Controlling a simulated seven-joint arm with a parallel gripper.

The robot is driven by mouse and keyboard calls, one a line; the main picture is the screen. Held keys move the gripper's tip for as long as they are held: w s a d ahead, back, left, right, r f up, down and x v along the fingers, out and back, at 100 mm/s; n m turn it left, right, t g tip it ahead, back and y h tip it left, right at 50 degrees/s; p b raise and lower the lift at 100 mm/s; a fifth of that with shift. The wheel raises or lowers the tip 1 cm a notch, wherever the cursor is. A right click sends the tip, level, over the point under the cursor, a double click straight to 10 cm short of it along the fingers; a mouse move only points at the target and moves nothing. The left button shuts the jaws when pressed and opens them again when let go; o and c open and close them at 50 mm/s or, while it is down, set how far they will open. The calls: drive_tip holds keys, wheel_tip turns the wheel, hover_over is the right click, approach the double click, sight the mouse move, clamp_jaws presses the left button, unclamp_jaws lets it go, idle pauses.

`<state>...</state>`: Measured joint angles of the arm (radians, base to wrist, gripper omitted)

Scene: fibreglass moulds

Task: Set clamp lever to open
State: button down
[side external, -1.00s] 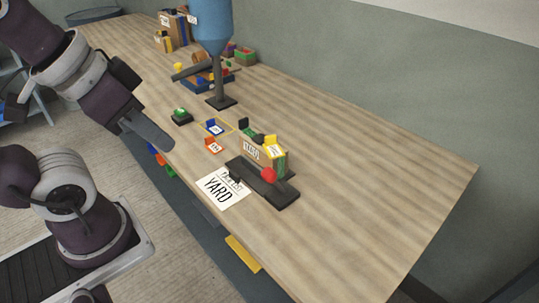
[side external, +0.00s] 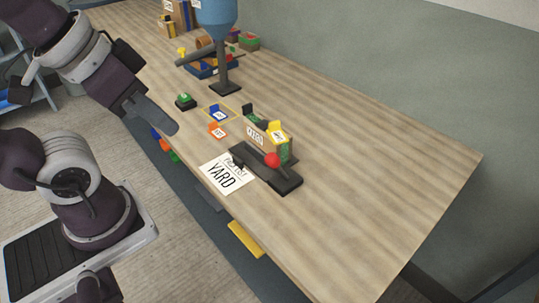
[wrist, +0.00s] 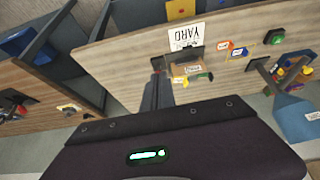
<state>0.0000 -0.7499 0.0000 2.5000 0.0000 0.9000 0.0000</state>
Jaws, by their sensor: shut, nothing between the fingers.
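The clamp is a dark flat base (side external: 284,181) on the wooden bench, with a red ball knob (side external: 272,160) on its lever. The knob is low, close over the base; I cannot tell the lever's setting. A brown box (side external: 256,141) with a white label stands right behind the clamp, a yellow tag (side external: 275,129) at its top. My gripper (side external: 173,130) is shut and empty, over the bench's near edge, left of the clamp and apart from it. The wrist view shows its dark fingers (wrist: 156,90) reaching toward the box and clamp, partly hiding them.
A white YARD sheet (side external: 227,174) lies left of the clamp. An orange tag (side external: 217,131), a blue tag (side external: 219,114) and a green button (side external: 185,102) are farther back. A blue hopper (side external: 216,15) stands on a dark post. The bench's right part is clear.

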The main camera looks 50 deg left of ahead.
drive_tip(key=c, duration=1.9)
unclamp_jaws()
drive_tip(key=o, duration=0.7)
drive_tip(key=shift+g, duration=0.7)
drive_tip(key=w, duration=0.4)
drive_tip(key=shift+w+d+r, duration=0.1)
drive_tip(key=shift+w+d, duration=0.05)
drive_tip(key=shift+w, duration=0.15)
drive_tip(key=shift+o, duration=0.4)
drive_tip(key=w+f+g, duration=0.2)
drive_tip(key=w+f, duration=0.1)
drive_tip(key=w, duration=0.5)
drive_tip(key=shift+w+d+f, duration=0.15)
drive_tip(key=shift+w+d, duration=0.1)
drive_tip(key=shift+d, duration=0.2)
drive_tip(key=g, duration=0.2)
hover_over(272, 154)
drive_tip(key=f, duration=0.7)
drive_tip(key=shift+s+f, duration=0.1)
drive_tip(key=shift+s, duration=0.15)
drive_tip(key=f, duration=0.7)
drive_tip(key=shift+w, duration=0.2)
drive_tip(key=shift+f, duration=0.4)
clamp_jaws()
